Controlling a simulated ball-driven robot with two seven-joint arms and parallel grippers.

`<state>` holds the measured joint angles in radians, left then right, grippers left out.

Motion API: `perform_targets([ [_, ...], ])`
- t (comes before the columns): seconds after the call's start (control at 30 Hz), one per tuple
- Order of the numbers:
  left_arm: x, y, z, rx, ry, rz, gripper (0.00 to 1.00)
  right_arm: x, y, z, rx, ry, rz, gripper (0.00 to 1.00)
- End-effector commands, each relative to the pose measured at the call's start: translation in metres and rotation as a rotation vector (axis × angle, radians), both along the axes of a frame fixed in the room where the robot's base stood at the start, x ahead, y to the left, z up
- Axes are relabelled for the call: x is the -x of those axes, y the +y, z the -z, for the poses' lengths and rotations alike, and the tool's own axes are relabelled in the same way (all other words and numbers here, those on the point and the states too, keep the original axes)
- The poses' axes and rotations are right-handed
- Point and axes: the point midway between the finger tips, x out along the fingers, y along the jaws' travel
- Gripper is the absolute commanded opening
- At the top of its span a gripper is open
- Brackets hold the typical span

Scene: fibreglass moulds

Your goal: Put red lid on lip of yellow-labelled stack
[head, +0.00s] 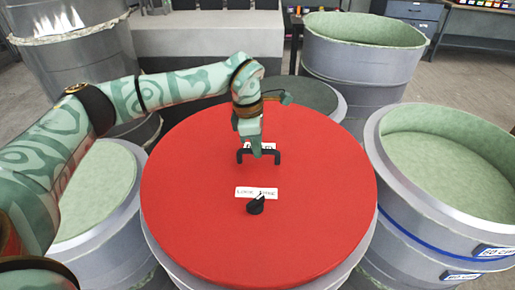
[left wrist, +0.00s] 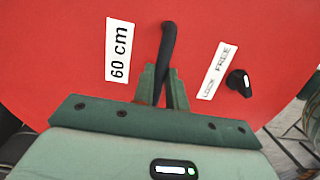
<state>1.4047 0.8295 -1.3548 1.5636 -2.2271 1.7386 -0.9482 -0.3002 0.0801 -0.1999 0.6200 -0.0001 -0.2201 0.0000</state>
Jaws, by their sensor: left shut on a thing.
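The red lid (head: 200,200) is a large round disc in the middle of the head view. It has a black handle (head: 274,156), a black knob (head: 256,207) and a white label reading roughly LOCK FREE (head: 256,192). My left gripper (head: 257,148) is shut on the handle from above. In the left wrist view the fingers (left wrist: 163,85) close around the handle (left wrist: 168,45), beside a 60 cm label (left wrist: 119,50). A grey round mould (head: 205,283) shows under the lid's front edge; I cannot tell whether they touch. No yellow label shows. My right gripper is not in view.
Open grey moulds with pale green insides stand at right (head: 400,220), back right (head: 355,75) and left (head: 110,230). The right one bears blue-edged labels (head: 492,251). A dark-topped mould (head: 310,98) stands just behind the lid. Floor shows at far right.

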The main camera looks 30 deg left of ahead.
Motion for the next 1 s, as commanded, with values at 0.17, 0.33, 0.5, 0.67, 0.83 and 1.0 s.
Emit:
perform_targets([
  [0.17, 0.000, -0.001, 0.024, 0.002, 0.004, 0.001, 0.00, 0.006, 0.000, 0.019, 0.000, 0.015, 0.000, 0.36],
  [0.33, 0.001, -0.001, 0.021, 0.001, 0.000, 0.001, 0.00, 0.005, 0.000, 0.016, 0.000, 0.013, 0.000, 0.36],
  [0.5, 0.001, -0.001, 0.023, 0.001, 0.000, 0.001, 0.00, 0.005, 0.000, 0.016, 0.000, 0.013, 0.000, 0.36],
  [0.67, 0.001, 0.000, 0.025, -0.001, 0.004, 0.000, 0.36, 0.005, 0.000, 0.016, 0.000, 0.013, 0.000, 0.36],
  [0.83, 0.001, 0.000, 0.025, -0.001, 0.004, 0.000, 0.36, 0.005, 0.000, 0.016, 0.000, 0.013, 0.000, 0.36],
  [1.0, 0.001, 0.000, 0.031, 0.000, 0.007, 0.001, 0.36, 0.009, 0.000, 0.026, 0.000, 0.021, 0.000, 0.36],
])
